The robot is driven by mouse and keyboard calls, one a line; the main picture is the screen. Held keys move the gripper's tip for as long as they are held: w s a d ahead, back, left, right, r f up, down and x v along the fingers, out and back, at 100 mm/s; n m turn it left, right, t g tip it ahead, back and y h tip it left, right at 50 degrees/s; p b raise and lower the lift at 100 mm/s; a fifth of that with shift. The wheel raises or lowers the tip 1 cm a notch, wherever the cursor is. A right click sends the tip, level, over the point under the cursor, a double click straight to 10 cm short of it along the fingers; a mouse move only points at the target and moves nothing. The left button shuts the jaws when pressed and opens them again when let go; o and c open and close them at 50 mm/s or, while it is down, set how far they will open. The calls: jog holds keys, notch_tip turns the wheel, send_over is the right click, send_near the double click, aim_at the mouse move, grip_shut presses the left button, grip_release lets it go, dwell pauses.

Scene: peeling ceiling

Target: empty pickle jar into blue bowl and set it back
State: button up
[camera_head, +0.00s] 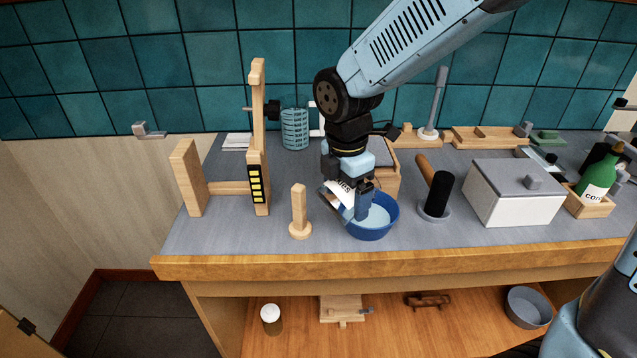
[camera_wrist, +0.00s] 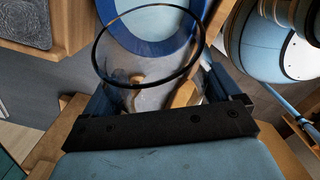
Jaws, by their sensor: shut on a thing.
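The pickle jar (camera_head: 343,192) has a white label and clear walls. My gripper (camera_head: 362,206) is shut on it and holds it tilted over the blue bowl (camera_head: 372,233). The bowl stands on the grey worktop near its front edge; a pale blue surface shows inside, and I cannot tell whether it is contents. In the wrist view, the jar's round dark rim (camera_wrist: 140,84) lies between the fingers of my gripper (camera_wrist: 155,92), with the blue bowl (camera_wrist: 150,47) beyond it. A small brown patch shows through the rim; I cannot tell what it is.
A wooden peg stand (camera_head: 299,215) is close left of the bowl. A black-topped tool in a grey holder (camera_head: 436,208) and a white lidded box (camera_head: 513,196) are to the right. A tall wooden frame (camera_head: 258,150) stands left. A wooden box (camera_head: 388,180) is behind the bowl.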

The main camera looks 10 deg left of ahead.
dwell(0.4)
jog(key=t+h, duration=0.3)
jog(key=h, duration=0.1)
jog(key=shift+w+d+r+t, duration=0.15)
jog(key=shift+r+t, duration=0.1)
jog(key=shift+t, duration=0.15)
jog(key=t+h, duration=0.2)
jog(key=shift+w+d+f+t+h, duration=0.3)
jog(key=shift+w+d+f, duration=0.05)
jog(key=shift+w+d+t+h, duration=0.15)
jog(key=shift+d+t+h, duration=0.1)
jog(key=shift+t+h, duration=0.25)
jog(key=shift+w+d+f+t+h, duration=0.2)
jog(key=shift+w+f+t+h, duration=0.1)
jog(key=shift+t+h, duration=0.25)
jog(key=shift+r, duration=0.1)
